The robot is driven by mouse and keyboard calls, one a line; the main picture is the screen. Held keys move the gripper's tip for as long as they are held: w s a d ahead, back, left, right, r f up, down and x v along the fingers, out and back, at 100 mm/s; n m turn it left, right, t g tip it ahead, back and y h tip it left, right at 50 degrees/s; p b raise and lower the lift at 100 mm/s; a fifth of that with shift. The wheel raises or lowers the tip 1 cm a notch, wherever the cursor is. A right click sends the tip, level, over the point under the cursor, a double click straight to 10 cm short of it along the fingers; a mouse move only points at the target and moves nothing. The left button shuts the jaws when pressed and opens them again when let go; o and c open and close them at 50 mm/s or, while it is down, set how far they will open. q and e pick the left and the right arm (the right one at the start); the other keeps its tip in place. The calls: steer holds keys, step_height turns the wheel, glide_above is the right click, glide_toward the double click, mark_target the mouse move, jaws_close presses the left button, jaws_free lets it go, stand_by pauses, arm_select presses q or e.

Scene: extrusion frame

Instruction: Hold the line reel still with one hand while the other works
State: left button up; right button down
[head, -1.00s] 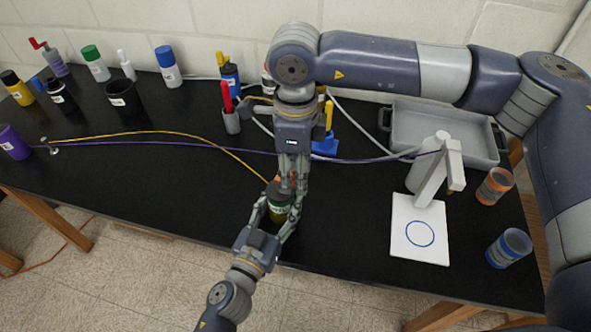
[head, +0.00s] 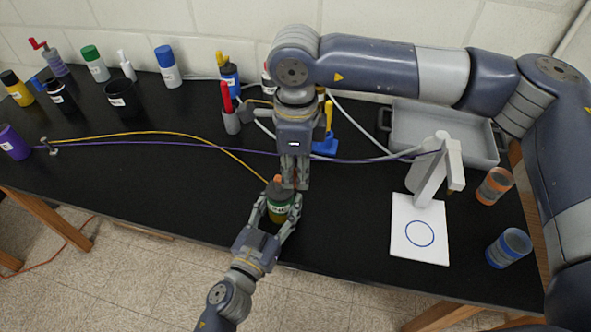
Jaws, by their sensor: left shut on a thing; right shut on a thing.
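The line reel (head: 279,208), a small dark green cylinder with a pale label and an orange-brown top, stands near the table's front edge. My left gripper (head: 280,212) comes up from the bottom and is shut around it, one finger on each side. My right gripper (head: 295,186) points down just above and behind the reel, its fingers closed together. What lies between its fingertips is too small to make out. A yellow line (head: 190,137) runs from a small metal post (head: 49,147) at the left towards the reel's top.
A purple line (head: 190,146) crosses the table behind the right fingers to a white stand (head: 430,170). Several bottles and a black cup (head: 122,98) stand at the back left. A grey tray (head: 445,130) and two jars (head: 495,186) (head: 508,248) are at the right. The front left tabletop is clear.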

steer(key=shift+w+n, duration=0.35)
steer(key=shift+n, duration=0.85)
steer(key=shift+w+n, duration=0.4)
steer(key=shift+n, duration=0.8)
steer(key=shift+w+n, duration=0.35)
steer(key=shift+n, duration=0.85)
steer(key=c, duration=1.5)
jaws_free()
steer(key=shift+d, duration=0.1)
step_height(320, 180, up, 12)
steer(key=shift+r, duration=0.1)
